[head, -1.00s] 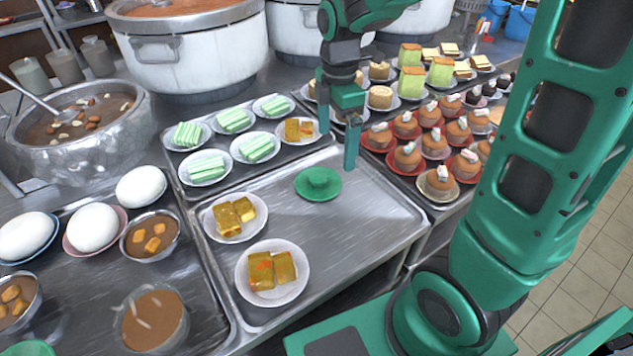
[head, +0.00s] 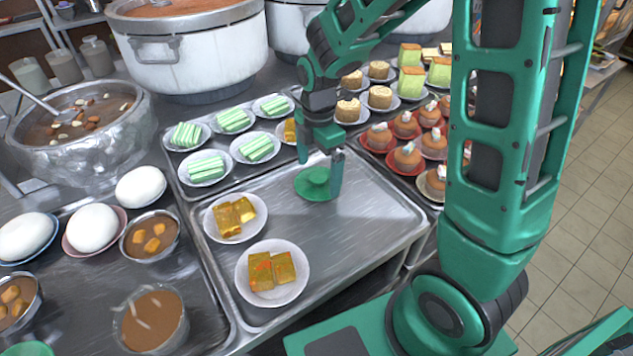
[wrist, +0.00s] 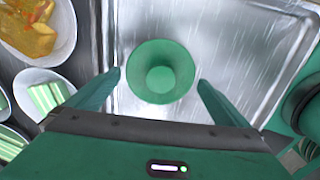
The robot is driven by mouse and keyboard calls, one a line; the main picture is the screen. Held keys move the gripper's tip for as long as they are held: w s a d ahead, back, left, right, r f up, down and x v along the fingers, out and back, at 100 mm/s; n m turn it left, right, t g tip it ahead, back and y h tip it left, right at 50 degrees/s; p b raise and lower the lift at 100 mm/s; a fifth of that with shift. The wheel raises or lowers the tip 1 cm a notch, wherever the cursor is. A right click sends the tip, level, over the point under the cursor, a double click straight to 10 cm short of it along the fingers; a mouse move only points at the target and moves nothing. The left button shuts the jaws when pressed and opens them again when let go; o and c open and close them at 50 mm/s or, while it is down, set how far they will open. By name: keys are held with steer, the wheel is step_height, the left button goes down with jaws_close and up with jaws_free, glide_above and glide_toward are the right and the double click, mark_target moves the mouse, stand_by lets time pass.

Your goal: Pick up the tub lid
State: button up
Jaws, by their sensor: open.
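The tub lid (head: 314,185) is a round green disc with a raised knob. It lies on the bare part of a metal tray in the head view. In the wrist view the lid (wrist: 161,72) shows whole, just beyond the fingertips and between their lines. My gripper (head: 320,176) is open, fingers pointing down, one at each side of the lid's far part. The height of the fingertips above the tray is hard to tell.
The metal tray (head: 365,210) also holds two plates of yellow cakes (head: 236,217), (head: 272,272) left of the lid. Plates of green striped cakes (head: 207,167) stand behind on another tray. Cupcakes (head: 407,157) stand to the right. The tray's right part is clear.

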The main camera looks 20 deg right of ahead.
steer(key=shift+f, duration=1.05)
steer(key=c, duration=0.7)
steer(key=shift+r, duration=0.1)
